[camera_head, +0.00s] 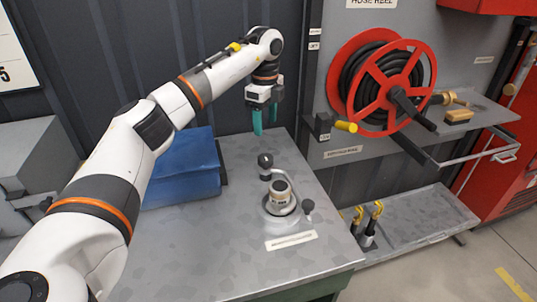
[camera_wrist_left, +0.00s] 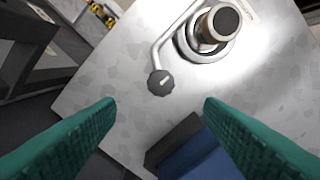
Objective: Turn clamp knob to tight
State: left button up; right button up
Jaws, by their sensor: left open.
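A metal fixture (camera_head: 281,202) with a round base and an upright cup-like cylinder stands on the grey metal table (camera_head: 200,255). A bent arm from it ends in a dark round knob (camera_head: 265,160). A second small dark knob (camera_head: 308,205) is at its right side. The wrist view shows the arm's knob (camera_wrist_left: 161,83) with a pale mark on its face, and the cylinder (camera_wrist_left: 218,22) beyond. My left gripper (camera_head: 257,124) is open and empty, pointing down above the table's back edge, behind the fixture. In the wrist view the knob appears just beyond the gap between its fingertips (camera_wrist_left: 160,104), apart from them.
A blue folded item (camera_head: 182,168) lies on the table left of the gripper. A label plate (camera_head: 291,240) is in front of the fixture. A red hose reel (camera_head: 385,85) and shelf stand to the right. The table's front left is clear.

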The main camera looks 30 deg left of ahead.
aim_at(266, 157)
pick_arm(q)
notch_tip(266, 157, down, 12)
jog(key=shift+r+p, duration=0.1)
jog(key=shift+p, duration=1.05)
jog(key=c, duration=1)
